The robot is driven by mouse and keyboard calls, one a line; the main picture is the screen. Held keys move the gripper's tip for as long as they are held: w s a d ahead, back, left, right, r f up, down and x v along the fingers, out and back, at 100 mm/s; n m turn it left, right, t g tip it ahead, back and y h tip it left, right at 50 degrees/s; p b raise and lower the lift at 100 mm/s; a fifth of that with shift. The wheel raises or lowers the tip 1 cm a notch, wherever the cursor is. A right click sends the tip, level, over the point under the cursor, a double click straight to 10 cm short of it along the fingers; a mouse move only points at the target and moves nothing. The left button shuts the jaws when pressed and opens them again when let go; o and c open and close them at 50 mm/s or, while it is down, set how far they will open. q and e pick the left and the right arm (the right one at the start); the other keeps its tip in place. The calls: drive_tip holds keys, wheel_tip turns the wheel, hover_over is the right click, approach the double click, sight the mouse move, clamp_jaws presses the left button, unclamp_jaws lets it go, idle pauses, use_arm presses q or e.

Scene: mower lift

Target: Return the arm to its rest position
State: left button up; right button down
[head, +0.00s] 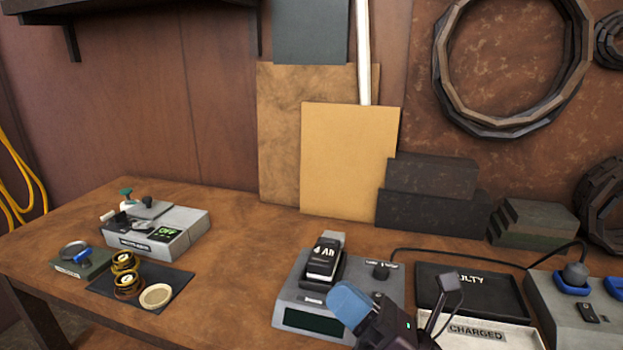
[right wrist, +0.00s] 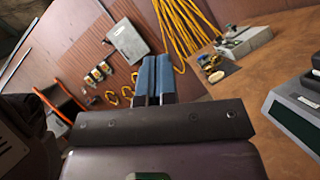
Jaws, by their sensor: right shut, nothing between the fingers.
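My right gripper (head: 347,304) shows at the bottom centre of the head view, above the front of the workbench. Its blue fingers (right wrist: 152,78) are together in the right wrist view, with nothing between them. It overlaps the front right of a grey device (head: 300,290) with a dark display. A black battery marked 4 Ah (head: 325,258) sits on that device, apart from the gripper. My left gripper is not in view.
Black FAULTY (head: 455,281) and pale CHARGED (head: 515,337) trays lie right of the device. A grey unit with an OFF display (head: 180,238) and a dark mat (head: 182,281) with small parts are at left. Bare wood (head: 235,270) separates them from the device.

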drive_tip(key=d+f+m+t+h, duration=0.2)
drive_tip(key=d+f+m+h, duration=0.65)
drive_tip(key=m, duration=0.55)
drive_tip(key=d+f+m+t+h, duration=0.1)
drive_tip(key=d+f+m+h, duration=0.5)
drive_tip(key=d+m+h, duration=0.65)
drive_tip(key=s+d+f+m+g, duration=0.1)
drive_tip(key=s+f+m+g, duration=0.55)
drive_tip(key=s, duration=0.45)
drive_tip(key=s+d+f+m+g, duration=0.1)
drive_tip(key=s+f+m+g, duration=0.5)
drive_tip(key=s+f+m, duration=0.3)
drive_tip(key=w+f+n+t+y, duration=0.1)
drive_tip(key=w+f+t, duration=0.5)
drive_tip(key=f+t, duration=0.1)
drive_tip(key=shift+w+f+n+t+y, duration=0.25)
drive_tip(key=shift+f+n+t+y, duration=0.05)
drive_tip(key=shift+t, duration=0.15)
